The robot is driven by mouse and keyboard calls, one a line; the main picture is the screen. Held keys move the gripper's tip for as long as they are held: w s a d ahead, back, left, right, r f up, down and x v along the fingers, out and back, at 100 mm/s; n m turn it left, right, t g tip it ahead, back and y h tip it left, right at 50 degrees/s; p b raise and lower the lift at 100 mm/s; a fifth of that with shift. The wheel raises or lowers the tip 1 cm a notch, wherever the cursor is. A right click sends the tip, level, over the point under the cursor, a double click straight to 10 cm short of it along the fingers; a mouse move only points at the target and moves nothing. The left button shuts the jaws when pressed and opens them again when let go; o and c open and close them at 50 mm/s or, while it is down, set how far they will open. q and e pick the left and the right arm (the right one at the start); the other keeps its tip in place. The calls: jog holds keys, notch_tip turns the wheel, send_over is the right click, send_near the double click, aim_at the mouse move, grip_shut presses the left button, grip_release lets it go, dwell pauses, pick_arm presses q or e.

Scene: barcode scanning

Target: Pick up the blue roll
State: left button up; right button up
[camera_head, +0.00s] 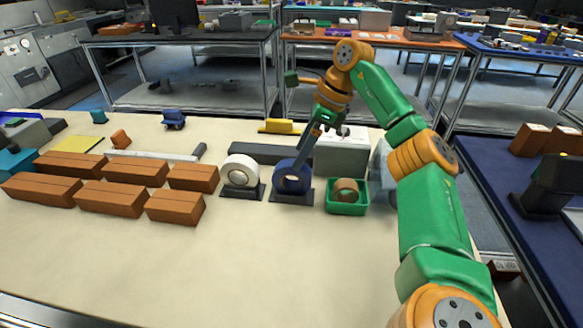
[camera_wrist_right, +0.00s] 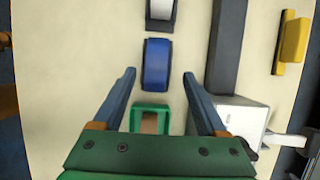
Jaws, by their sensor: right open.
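In the right wrist view the blue roll (camera_wrist_right: 157,62) lies between and just beyond the two open fingertips (camera_wrist_right: 159,74), with gaps on both sides. Whether the fingertips reach below its top is hard to tell. My left gripper is not in view.
Several brown boxes (camera_head: 112,198) stand in rows at left. A grey bar (camera_head: 262,153) lies behind the rolls, and a light box (camera_head: 340,158) stands behind the tray. A yellow object (camera_head: 280,127) lies further back. The table's front middle is clear.

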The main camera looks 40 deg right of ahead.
aim_at(292, 175)
jog(key=shift+a+f+b, duration=0.15)
jog(key=shift+f+b, duration=0.15)
jog(key=shift+f, duration=0.35)
jog(key=x, duration=0.6)
jog(key=shift+s+f+b, duration=0.15)
jog(key=shift+s+b, duration=0.05)
jog(key=shift+b, duration=0.1)
grip_shut()
